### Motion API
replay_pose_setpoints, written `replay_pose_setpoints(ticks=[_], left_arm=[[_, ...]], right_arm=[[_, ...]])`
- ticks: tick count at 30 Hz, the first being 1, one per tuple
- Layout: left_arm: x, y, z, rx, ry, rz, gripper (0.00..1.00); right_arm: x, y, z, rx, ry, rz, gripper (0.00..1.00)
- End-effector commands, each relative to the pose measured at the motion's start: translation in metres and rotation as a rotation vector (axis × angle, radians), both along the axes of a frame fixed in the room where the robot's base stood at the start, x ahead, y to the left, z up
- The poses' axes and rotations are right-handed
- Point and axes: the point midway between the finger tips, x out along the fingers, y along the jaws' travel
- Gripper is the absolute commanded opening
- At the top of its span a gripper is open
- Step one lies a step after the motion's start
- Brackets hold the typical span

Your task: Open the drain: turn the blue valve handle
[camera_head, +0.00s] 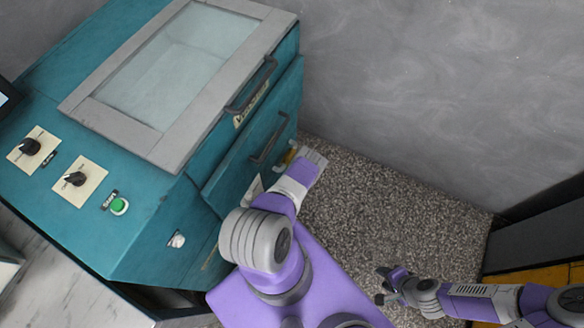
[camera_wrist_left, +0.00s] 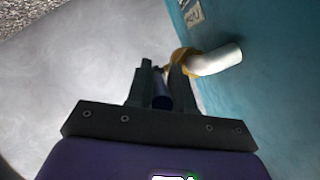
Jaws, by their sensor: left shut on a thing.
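The blue valve handle (camera_wrist_left: 161,101) shows as a dark blue piece between the fingers of my left gripper (camera_wrist_left: 161,78) in the left wrist view. The gripper is shut on it. The handle is beside the brass valve body (camera_wrist_left: 182,56) on a pale pipe (camera_wrist_left: 218,60) that comes out of the teal machine. In the head view my left forearm reaches down beside the machine's front and hides the handle. My right gripper (camera_head: 381,284) is open and empty over the carpet at the lower right, away from the valve.
The teal machine (camera_head: 150,235) has a framed glass lid (camera_head: 180,65), a front door handle (camera_head: 269,137), black knobs (camera_head: 75,179) and a green button (camera_head: 119,205). A grey wall (camera_head: 430,90) stands behind. Speckled carpet (camera_head: 400,225) is clear to the right, up to a dark shelf (camera_head: 535,240).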

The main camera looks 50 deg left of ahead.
Motion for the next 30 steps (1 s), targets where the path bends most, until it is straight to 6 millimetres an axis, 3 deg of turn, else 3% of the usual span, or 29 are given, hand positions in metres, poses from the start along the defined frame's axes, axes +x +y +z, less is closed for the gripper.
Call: replay_pose_setpoints(ticks=[19, 20, 23, 30], left_arm=[[0.0016, 0.0086, -0.0042, 0.02, -0.044, 0.025, 0.0], [0.0017, 0.0086, -0.0042, 0.02, -0.044, 0.025, 0.25], [0.0018, 0.0085, -0.0041, 0.02, -0.043, 0.023, 0.4], [0.0019, 0.0077, -0.0039, 0.019, -0.044, 0.021, 0.43]], right_arm=[[0.0002, 0.0, -0.0009, 0.0, 0.0, 0.0, 0.39], [0.0002, 0.0, -0.0009, 0.0, 0.0, 0.0, 0.39], [0.0001, -0.0001, -0.0009, 0.0, 0.0, 0.0, 0.39], [0.0001, -0.0001, -0.0007, 0.0, 0.0, 0.0, 0.39]])
